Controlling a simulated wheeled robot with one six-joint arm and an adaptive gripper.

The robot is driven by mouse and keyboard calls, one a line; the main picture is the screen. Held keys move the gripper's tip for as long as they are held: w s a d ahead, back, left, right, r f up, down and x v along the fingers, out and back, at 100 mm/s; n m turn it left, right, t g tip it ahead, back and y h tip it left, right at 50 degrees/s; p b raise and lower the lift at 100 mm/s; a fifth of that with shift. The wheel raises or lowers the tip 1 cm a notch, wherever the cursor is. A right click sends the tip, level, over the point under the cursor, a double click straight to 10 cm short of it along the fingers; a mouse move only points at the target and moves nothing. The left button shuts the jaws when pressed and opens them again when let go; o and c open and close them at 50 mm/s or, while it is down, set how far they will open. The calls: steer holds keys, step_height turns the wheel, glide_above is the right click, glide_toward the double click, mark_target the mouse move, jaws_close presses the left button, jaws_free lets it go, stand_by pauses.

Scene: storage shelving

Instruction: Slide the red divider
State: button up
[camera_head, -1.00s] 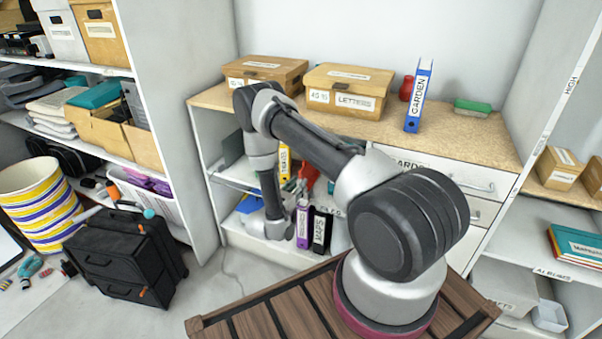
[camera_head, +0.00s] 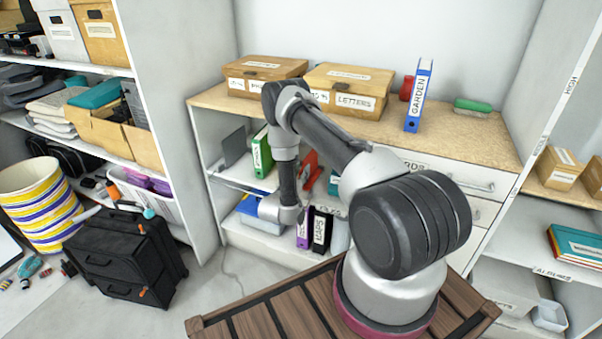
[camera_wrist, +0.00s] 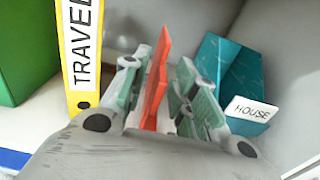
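The red divider (camera_wrist: 157,80) stands upright in the wrist view, between the two fingers of my gripper (camera_wrist: 162,88). The fingers are around it, one on each side, with narrow gaps seeming to show, so they look open; contact with the divider is hard to tell. The divider's lower part is hidden by the gripper body. In the head view the red divider (camera_head: 309,172) shows behind my arm on the cabinet's middle shelf, and my gripper's fingers are hidden there.
Left of the divider stand a yellow TRAVEL binder (camera_wrist: 80,45) and a green binder (camera_wrist: 25,50). A teal HOUSE box (camera_wrist: 225,75) is to the right. Purple (camera_head: 304,228) and black (camera_head: 321,230) binders stand on the lower shelf. The cabinet's left wall is close by.

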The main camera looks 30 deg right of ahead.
jaws_close()
steer(key=shift+w+a, duration=0.7)
steer(key=shift+w, duration=0.15)
steer(key=shift+w+a, duration=0.65)
steer(key=shift+w, duration=0.2)
steer(key=shift+o, duration=0.6)
jaws_free()
steer(key=v, duration=1.2)
